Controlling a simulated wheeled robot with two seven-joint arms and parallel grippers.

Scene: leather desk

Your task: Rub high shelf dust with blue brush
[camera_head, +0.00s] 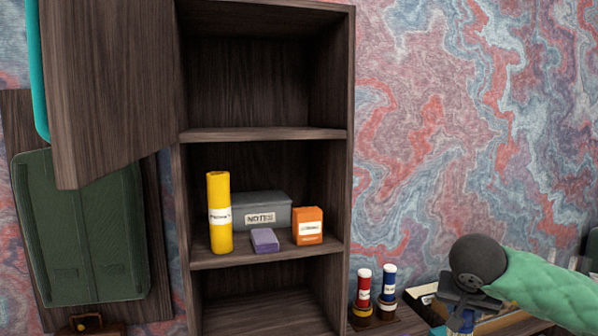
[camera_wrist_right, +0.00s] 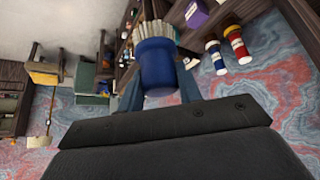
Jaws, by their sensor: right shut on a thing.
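My right gripper (camera_head: 466,303) is at the lower right of the head view, well right of the shelf unit and near the desk items. It is shut on the blue brush (camera_wrist_right: 157,68), whose pale bristles point away from the gripper in the right wrist view. In the head view only a bit of the blue brush (camera_head: 461,322) shows below the gripper. The high shelf (camera_head: 265,134) is a dark wood board in the tall cabinet, with an empty compartment above it. I cannot make out dust on it. My left gripper is not in view.
The cabinet door (camera_head: 112,85) stands open at the left. The shelf below holds a yellow cylinder (camera_head: 219,205), a grey NOTES box (camera_head: 262,208), a purple block (camera_head: 264,240) and an orange box (camera_head: 308,226). Red (camera_head: 363,290) and blue (camera_head: 388,285) bottles stand right of the cabinet.

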